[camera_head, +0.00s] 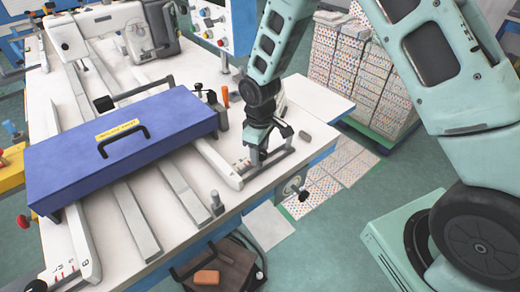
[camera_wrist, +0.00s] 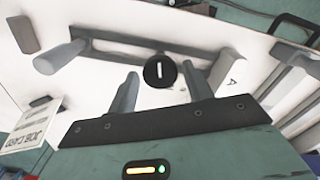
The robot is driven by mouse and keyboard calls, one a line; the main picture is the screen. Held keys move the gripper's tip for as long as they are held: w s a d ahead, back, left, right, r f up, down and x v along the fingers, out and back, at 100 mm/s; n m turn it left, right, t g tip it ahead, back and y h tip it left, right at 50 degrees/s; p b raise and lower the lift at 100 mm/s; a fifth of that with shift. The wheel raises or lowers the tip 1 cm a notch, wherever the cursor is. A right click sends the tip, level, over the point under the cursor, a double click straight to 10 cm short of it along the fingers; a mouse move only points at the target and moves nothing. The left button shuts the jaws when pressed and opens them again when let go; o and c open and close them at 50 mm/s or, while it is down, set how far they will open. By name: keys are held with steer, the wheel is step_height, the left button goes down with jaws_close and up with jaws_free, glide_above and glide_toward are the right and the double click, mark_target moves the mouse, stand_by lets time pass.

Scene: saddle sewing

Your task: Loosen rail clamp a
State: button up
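Rail clamp a shows in the wrist view as a round black knob (camera_wrist: 160,71) with a white line, on a grey bar beside a letter "A" (camera_wrist: 232,84) marked on the white surface. The white line runs roughly up and down in the picture. My gripper (camera_wrist: 160,74) is open, with one grey finger on each side of the knob. I cannot tell whether the fingers touch it or how far above it they are. In the head view my gripper (camera_head: 257,156) points down at the table's right part, hiding the knob.
A blue box (camera_head: 120,150) with a black handle lies across the rails left of my gripper. An upright grey post (camera_head: 216,203) stands near the front edge. An orange-handled lever (camera_head: 225,97) stands behind. A small grey block (camera_head: 305,136) lies right of my gripper.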

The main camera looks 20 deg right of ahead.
mark_target(260, 153)
steer(key=shift+o, duration=0.3)
step_height(260, 153, up, 18)
steer(key=b, duration=0.2)
steer(key=shift+f, duration=0.25)
stand_by(0.3)
steer(key=s+a, duration=0.3)
steer(key=s, duration=1)
steer(key=s+a, duration=0.3)
steer(key=s, duration=1)
steer(key=shift+s+r+m+y, duration=0.25)
steer(key=shift+s+m+y, duration=0.05)
steer(key=shift+s, duration=0.1)
